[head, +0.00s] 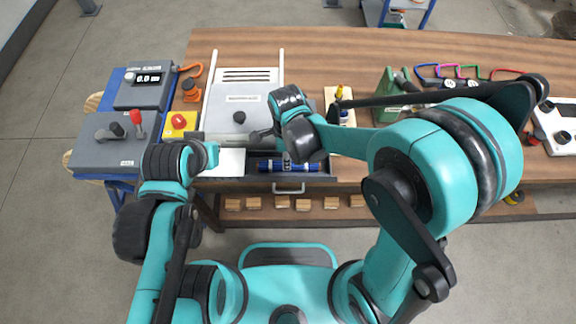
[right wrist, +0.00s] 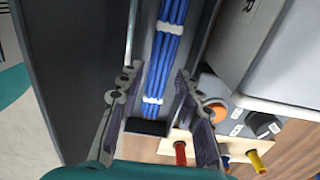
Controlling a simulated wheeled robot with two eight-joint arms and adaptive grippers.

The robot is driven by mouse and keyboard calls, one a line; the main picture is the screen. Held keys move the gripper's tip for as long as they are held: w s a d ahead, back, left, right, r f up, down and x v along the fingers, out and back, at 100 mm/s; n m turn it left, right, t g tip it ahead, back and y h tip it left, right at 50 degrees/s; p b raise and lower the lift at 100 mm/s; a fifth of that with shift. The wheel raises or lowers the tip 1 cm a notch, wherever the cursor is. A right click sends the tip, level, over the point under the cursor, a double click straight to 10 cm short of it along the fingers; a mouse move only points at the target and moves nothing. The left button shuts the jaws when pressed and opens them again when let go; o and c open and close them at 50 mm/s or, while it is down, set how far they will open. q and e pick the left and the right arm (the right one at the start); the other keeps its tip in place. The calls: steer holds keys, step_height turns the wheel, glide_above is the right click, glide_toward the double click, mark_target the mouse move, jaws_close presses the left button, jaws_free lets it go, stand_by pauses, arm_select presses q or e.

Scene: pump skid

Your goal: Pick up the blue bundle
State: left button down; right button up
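The blue bundle (head: 268,165) lies in the open drawer (head: 318,176) under the bench's front edge. In the right wrist view it is several blue strands (right wrist: 163,62) held by white ties, running lengthwise along the drawer. My right gripper (right wrist: 158,75) is open, with one finger on each side of the bundle and visible gaps between fingers and strands. In the head view my right gripper (head: 285,158) is over the drawer and partly hides the bundle. My left gripper (head: 212,153) is left of the drawer, near a white sheet; its fingers are unclear.
A grey panel box (head: 240,105) stands behind the drawer. A board with coloured-handled tools (head: 341,105) is right of the drawer. Wooden blocks (head: 282,202) line the lower shelf.

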steer(key=f+b, duration=0.1)
steer(key=f, duration=0.1)
steer(key=f+b, duration=0.1)
steer(key=f, duration=0.1)
steer(key=shift+w+d+f, duration=0.1)
steer(key=shift+d+f, duration=0.1)
steer(key=shift+f, duration=0.15)
steer(key=c, duration=0.6)
steer(key=shift+r, duration=0.1)
steer(key=shift+c, duration=0.2)
